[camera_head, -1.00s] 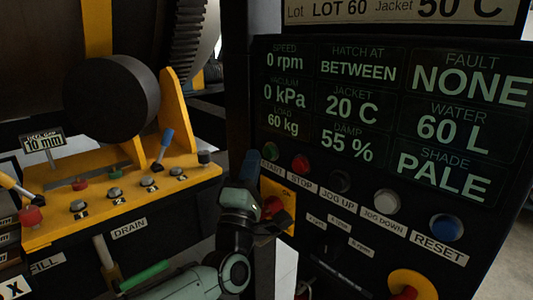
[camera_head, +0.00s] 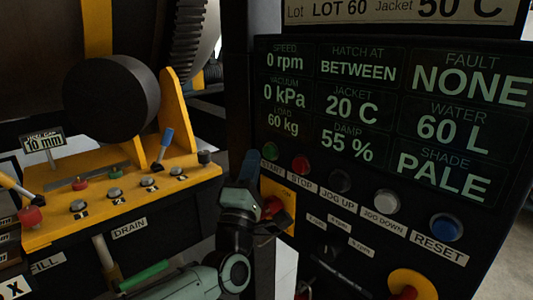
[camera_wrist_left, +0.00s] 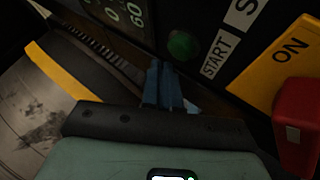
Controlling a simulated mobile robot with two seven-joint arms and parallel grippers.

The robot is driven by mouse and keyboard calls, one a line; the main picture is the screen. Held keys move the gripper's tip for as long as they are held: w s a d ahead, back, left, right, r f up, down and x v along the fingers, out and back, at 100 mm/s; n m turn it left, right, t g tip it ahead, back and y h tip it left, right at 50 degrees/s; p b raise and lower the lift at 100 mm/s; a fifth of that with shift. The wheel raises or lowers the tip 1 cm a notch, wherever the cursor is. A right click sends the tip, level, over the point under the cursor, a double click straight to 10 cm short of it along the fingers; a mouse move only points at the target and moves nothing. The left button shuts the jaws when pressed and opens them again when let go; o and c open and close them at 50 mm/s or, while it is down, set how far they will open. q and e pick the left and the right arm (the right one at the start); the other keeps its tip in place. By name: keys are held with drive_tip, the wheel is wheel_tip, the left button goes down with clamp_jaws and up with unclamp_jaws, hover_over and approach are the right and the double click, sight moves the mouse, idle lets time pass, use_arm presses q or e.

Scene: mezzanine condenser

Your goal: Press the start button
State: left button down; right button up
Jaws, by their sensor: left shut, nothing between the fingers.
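The start button (camera_head: 271,151) is a dark green round button at the left end of the control panel's button row, above the START label (camera_head: 270,167). It also shows in the left wrist view (camera_wrist_left: 182,45). My left gripper (camera_head: 250,164) has blue fingers, shut with nothing between them. The fingers point up, just left of the START label and a little below the button. In the left wrist view the fingertips (camera_wrist_left: 164,68) lie just below and left of the button. I cannot tell how deep the gap is. My right gripper is not in view.
The red stop button (camera_head: 301,163) is right of the start button, then jog buttons and a blue reset button (camera_head: 446,227). A red switch on a yellow ON plate (camera_wrist_left: 300,115) is close to my gripper. A yellow console (camera_head: 130,205) with levers stands left.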

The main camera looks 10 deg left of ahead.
use_arm(q)
drive_tip(key=shift+w, duration=0.1)
drive_tip(key=shift+w+d, duration=0.25)
drive_tip(key=shift+d, duration=0.05)
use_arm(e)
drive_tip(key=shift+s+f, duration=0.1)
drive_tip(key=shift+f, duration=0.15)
